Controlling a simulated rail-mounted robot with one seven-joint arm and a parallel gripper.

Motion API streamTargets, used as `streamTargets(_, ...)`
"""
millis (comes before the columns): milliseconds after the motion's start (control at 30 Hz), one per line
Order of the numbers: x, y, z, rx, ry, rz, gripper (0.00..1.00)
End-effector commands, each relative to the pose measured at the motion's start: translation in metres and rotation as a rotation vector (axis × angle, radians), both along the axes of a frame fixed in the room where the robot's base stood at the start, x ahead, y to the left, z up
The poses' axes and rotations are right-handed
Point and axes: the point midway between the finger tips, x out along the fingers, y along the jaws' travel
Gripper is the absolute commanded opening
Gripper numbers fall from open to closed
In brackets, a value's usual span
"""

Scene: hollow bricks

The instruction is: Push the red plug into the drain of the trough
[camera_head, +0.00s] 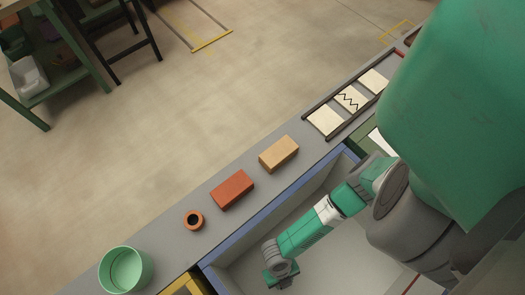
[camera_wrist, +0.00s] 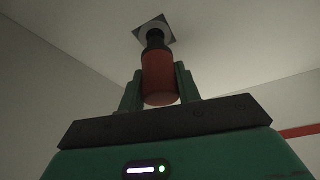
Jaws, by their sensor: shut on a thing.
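The red plug (camera_wrist: 159,82) has a dark narrower end and shows in the wrist view. My gripper (camera_wrist: 158,70) is shut on its red body, one green finger on each side. The dark end points at the drain (camera_wrist: 142,32), a dark square plate with a pale round ring in the trough floor. The dark end overlaps the ring in this view; I cannot tell whether it touches or enters it. In the head view the trough (camera_head: 236,264) is a pale basin with a blue rim, and my arm reaches down into it.
A dark rack with pale tiles (camera_head: 325,120) lies farther along. The trough walls enclose my gripper.

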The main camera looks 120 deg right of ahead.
Motion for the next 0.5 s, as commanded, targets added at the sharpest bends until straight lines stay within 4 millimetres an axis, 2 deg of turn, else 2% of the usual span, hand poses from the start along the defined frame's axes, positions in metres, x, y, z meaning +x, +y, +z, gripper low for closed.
streamTargets(100,0.000,0.000,-0.010,0.000,0.000,0.000,0.15)
streamTargets(500,0.000,0.000,-0.031,0.000,0.000,0.000,0.15)
